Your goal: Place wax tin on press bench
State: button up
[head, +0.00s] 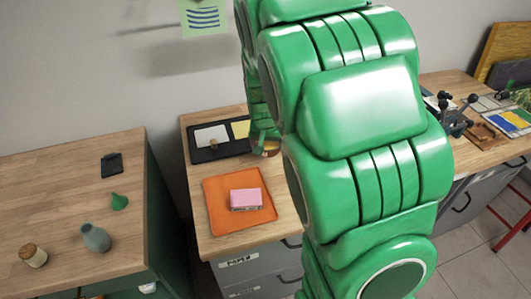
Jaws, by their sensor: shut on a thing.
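No bench is clearly marked as the press bench. The wooden bench at the right (452,82) carries a dark device with black knobs (455,118), which may be a press. My arm hides part of that bench and of the middle one.
The left bench (55,200) holds a corked jar (33,258), grey vase (95,238), green funnel (119,202) and black object (112,165).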

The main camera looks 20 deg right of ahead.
aim_at(265, 143)
jog(key=shift+w+d+f, duration=0.1)
jog(key=shift+w+f, duration=0.85)
jog(key=shift+f, duration=0.2)
jog(key=shift+w+d+f, duration=0.1)
jog(key=shift+w+f, duration=0.85)
jog(key=shift+f, duration=1.75)
jog(key=shift+f, duration=0.1)
jog(key=o, duration=1.3)
jog(key=shift+r, duration=0.2)
jog(key=v, duration=1.1)
jog(key=shift+s+a+r, duration=0.15)
jog(key=shift+r, duration=0.3)
